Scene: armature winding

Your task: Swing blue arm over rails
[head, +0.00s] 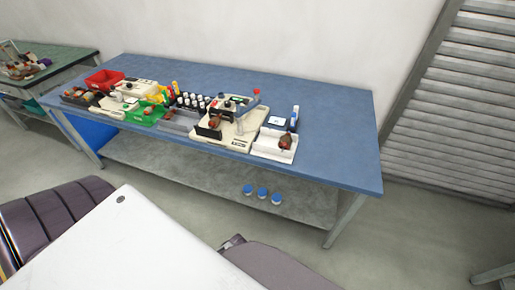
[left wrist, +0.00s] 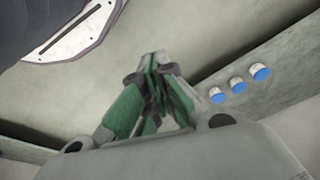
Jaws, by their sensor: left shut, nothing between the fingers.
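A cream winding machine (head: 241,131) stands on the blue-topped table (head: 335,150), right of the table's middle. My right gripper is in neither view.
A white tray (head: 262,151) with a reddish-brown part is right of the machine. A green bin (head: 150,114), a red bin (head: 103,79) and several bottles crowd the left. Three blue-capped jars (head: 262,193) stand on the lower shelf (head: 185,172). The table's right end is clear.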

